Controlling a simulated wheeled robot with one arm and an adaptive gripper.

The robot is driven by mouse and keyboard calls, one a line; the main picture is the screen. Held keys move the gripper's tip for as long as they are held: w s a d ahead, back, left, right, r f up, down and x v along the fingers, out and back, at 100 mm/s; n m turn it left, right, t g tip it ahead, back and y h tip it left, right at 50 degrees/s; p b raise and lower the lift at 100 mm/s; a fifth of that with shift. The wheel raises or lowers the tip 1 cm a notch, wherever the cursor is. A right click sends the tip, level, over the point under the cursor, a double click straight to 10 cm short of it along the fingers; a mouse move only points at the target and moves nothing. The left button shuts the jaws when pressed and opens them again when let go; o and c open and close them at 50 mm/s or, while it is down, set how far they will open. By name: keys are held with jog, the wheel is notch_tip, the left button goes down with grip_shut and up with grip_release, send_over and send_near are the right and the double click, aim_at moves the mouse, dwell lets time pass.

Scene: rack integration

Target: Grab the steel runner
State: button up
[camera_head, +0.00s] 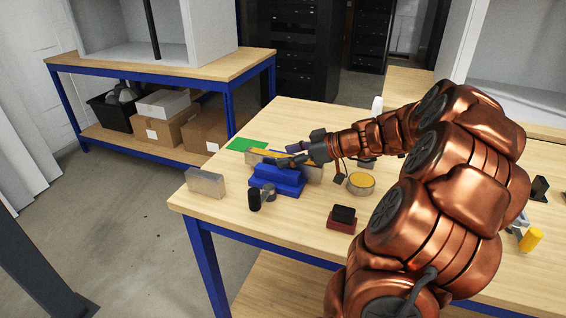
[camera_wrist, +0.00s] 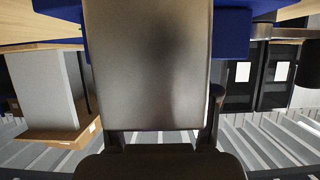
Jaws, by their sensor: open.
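A flat grey metal plate, which looks like the steel runner (camera_wrist: 150,65), fills the middle of the wrist view. In the head view a long metal bar (camera_head: 314,172), apparently the same piece, stands at the blue fixture (camera_head: 277,180) and is partly hidden by my gripper. My gripper (camera_head: 284,160) is open over the fixture. In the wrist view its dark fingers (camera_wrist: 162,138) show on either side of the plate's lower end. I cannot tell whether they touch it. Blue surfaces (camera_wrist: 231,34) show behind the plate.
A silver block (camera_head: 205,183) stands at the table's left edge. A black cylinder (camera_head: 254,199) stands in front of the fixture. A round yellow-topped tin (camera_head: 360,183) and a red-and-black block (camera_head: 342,217) stand to the right. A green sheet (camera_head: 246,144) lies behind.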

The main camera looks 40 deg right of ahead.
grip_shut()
dwell(0.4)
